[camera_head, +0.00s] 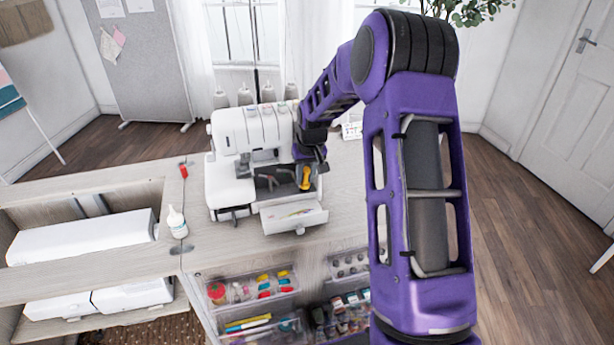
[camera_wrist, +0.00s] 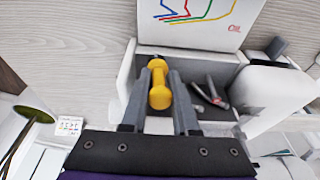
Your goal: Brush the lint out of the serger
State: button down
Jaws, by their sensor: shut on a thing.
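The white serger (camera_head: 225,185) stands on the cabinet top with its front cover (camera_head: 293,214) folded down. Coloured threading lines show on the cover in the wrist view (camera_wrist: 222,30). My gripper (camera_head: 308,170) is at the right part of the open front compartment, shut on a yellow handle (camera_head: 304,182), which appears to be the brush. In the wrist view the yellow handle (camera_wrist: 159,84) sits between both fingers. Its bristles are hidden. Grey looper parts (camera_wrist: 210,93) lie beside the fingers. I cannot make out lint.
A white bottle (camera_head: 177,222) and a red-handled tool (camera_head: 183,171) stand and lie left of the serger. Thread cones (camera_head: 245,95) rise behind it. Clear bins of sewing supplies (camera_head: 250,290) sit below the top. The tabletop (camera_head: 345,190) right of the serger is mostly clear.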

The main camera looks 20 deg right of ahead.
jog(key=shift+a, duration=0.1)
jog(key=shift+a, duration=0.5)
jog(key=shift+a+f, duration=0.1)
jog(key=shift+a+b, duration=0.35)
jog(key=shift+a, duration=0.15)
dwell(0.4)
jog(key=shift+a+f, duration=0.1)
jog(key=shift+a, duration=0.45)
jog(key=shift+a, duration=0.1)
jog(key=shift+a, duration=0.55)
